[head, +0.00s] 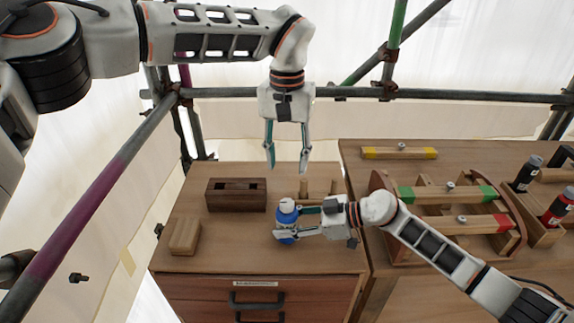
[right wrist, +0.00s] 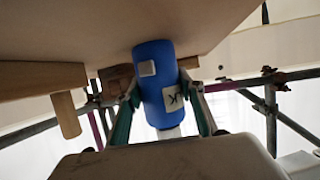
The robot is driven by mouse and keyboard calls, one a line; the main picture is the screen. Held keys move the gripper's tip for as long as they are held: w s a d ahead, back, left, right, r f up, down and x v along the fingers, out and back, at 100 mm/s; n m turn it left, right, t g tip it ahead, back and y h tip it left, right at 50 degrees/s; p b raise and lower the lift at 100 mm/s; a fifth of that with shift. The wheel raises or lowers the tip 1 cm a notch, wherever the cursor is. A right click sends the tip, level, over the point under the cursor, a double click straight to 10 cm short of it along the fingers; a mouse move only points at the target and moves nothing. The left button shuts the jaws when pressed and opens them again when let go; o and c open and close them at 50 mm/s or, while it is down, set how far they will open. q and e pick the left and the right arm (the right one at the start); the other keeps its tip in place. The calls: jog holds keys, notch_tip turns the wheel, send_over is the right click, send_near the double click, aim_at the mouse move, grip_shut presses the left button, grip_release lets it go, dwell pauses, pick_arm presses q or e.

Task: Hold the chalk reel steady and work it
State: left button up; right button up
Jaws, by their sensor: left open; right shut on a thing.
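My right gripper (head: 296,222) comes from the right and is shut on the blue cylinder, a finger on either side. My left gripper (head: 287,169) hangs above and behind it, pointing down, open and empty. Any crank or handle on the cylinder cannot be made out.
A dark slotted wooden block (head: 237,194) and a pale wooden block (head: 185,236) lie left of the cylinder. Short wooden pegs (head: 318,187) stand behind it. Scaffold poles (head: 350,93) run behind.

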jog(key=o, duration=1.3)
